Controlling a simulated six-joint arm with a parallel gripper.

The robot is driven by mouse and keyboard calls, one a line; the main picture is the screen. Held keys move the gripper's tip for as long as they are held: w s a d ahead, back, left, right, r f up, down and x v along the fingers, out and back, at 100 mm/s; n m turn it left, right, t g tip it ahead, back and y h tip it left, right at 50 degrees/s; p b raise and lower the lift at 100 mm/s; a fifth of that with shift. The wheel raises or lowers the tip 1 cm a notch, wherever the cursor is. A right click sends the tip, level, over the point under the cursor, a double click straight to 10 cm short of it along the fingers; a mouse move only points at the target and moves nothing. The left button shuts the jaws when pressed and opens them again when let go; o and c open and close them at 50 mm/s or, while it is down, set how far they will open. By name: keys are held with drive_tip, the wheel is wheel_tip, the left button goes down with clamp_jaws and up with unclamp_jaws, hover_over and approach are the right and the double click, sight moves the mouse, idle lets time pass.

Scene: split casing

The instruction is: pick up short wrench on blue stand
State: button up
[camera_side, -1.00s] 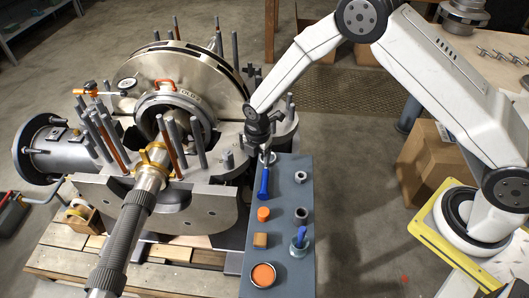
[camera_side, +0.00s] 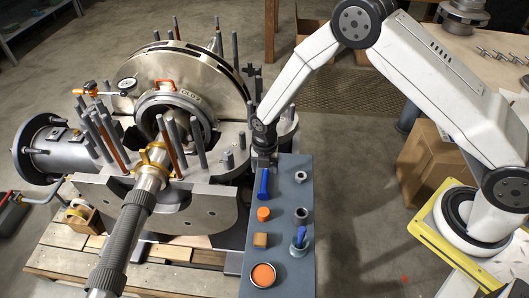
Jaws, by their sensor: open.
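The blue-grey stand (camera_side: 285,210) is a narrow top running down the middle of the side view. A blue-handled tool (camera_side: 264,183), which looks like the short wrench, lies lengthwise near its far end. My gripper (camera_side: 264,160) points down at the far end of this tool and hides its head. The fingers are small and dark here, and are open. I cannot tell whether they are around the tool or just above it.
An orange cap (camera_side: 263,214), a wooden block (camera_side: 261,240), an orange-filled round tin (camera_side: 263,275), a blue item in a holder (camera_side: 299,242) and grey rings (camera_side: 300,215) share the stand. The large split casing (camera_side: 170,200) with upright studs stands close on the left.

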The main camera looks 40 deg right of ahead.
sight(265, 179)
drive_tip(key=shift+f, duration=0.4)
drive_tip(key=shift+f, duration=2.6)
clamp_jaws()
drive_tip(key=shift+w, duration=0.1)
